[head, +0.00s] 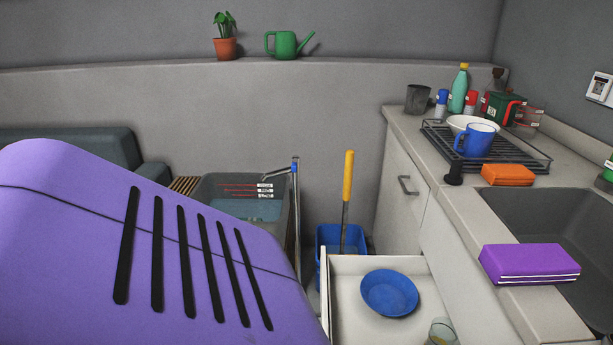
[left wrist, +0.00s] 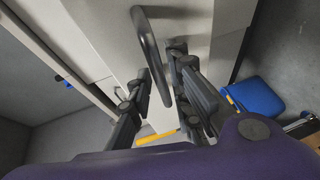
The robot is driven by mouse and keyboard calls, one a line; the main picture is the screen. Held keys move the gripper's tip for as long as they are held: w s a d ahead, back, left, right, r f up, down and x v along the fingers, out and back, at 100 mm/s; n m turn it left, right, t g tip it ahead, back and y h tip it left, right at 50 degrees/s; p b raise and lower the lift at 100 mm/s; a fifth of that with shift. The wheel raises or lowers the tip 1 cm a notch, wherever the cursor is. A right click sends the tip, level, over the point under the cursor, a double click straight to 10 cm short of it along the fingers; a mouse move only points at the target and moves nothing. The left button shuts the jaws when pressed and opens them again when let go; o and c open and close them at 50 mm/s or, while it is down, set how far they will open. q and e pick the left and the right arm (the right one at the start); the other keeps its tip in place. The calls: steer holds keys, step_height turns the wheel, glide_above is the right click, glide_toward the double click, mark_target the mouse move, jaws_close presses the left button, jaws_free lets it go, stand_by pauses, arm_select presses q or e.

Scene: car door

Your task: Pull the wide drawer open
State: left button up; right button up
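The white drawer (head: 345,300) stands open at the bottom middle of the head view, with a blue bowl (head: 389,292) and a glass (head: 441,332) in it. In the left wrist view a dark curved handle (left wrist: 150,50) stands out from a pale front (left wrist: 108,30); I cannot tell for sure that this is the same drawer. My left gripper (left wrist: 160,103) has its fingers apart, one on each side of the handle's lower end. Contact is unclear. The head view does not show this gripper, and my right gripper is not in view.
A cupboard handle (head: 407,186) shows on the closed front behind the drawer. A blue bucket (head: 329,238) and a yellow-handled mop (head: 347,177) stand beside it. The counter (head: 440,180) holds a dish rack (head: 530,150) and a purple box (head: 530,263). My purple arm blocks the lower left.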

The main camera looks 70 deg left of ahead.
arm_select(q)
steer(key=shift+o, duration=0.3)
steer(key=shift+s, duration=0.3)
steer(key=s+r, duration=0.2)
steer(key=s, duration=0.9)
steer(key=shift+s, duration=0.15)
